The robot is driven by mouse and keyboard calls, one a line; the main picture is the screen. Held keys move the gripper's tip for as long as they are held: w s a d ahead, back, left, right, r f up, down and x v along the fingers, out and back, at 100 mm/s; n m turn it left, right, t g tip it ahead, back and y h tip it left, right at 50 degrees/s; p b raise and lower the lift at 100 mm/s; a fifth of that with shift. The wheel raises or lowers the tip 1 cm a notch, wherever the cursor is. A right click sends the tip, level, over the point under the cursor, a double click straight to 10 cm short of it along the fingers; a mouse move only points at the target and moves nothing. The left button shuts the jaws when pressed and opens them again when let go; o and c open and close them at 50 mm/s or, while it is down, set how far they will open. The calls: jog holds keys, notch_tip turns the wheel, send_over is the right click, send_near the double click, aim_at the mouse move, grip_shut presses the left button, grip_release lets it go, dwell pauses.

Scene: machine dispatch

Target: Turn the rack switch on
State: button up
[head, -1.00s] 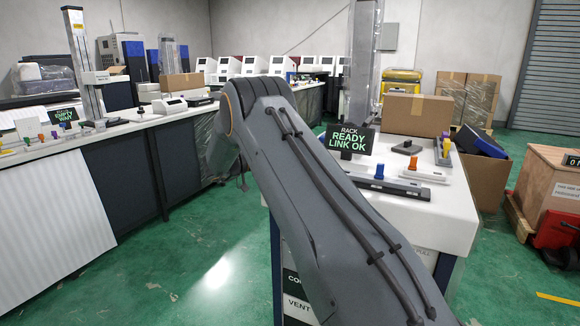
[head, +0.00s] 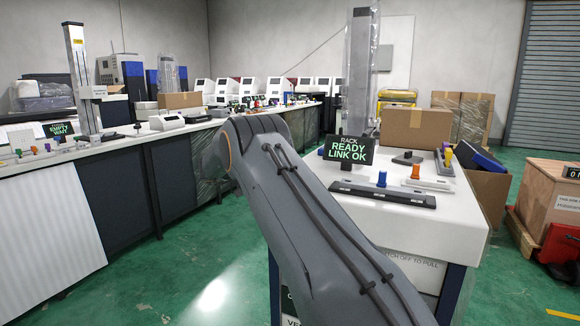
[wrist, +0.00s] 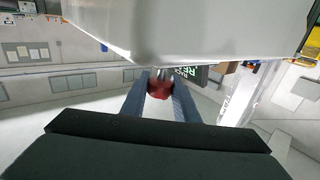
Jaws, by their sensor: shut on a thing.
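The rack is a white-topped unit (head: 420,235) at right of centre in the head view, with dark-blue legs. Its sign (head: 348,150) reads "RACK READY LINK OK". In the wrist view the rack's pale body (wrist: 190,25) fills the top, and the sign (wrist: 190,74) shows partly behind it. My gripper (wrist: 160,92) has its two fingers on either side of a red knob (wrist: 159,86), shut on it, just below the rack's edge. A grey stem shows above the knob. In the head view my arm hides the gripper and the knob.
On the rack top are a cardboard box (head: 415,127), a dark bar with a blue knob (head: 382,178) and an orange-knobbed plate (head: 415,171). A long bench (head: 110,145) runs along the left. A wooden crate (head: 553,195) stands at right. Green floor is open between.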

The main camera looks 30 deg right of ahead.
jog(key=o, duration=1.1)
jog(key=shift+d+r, duration=0.1)
jog(key=shift+c, duration=0.2)
jog(key=v, duration=0.7)
jog(key=shift+w+a+b, duration=0.15)
jog(key=shift+a+b, duration=0.2)
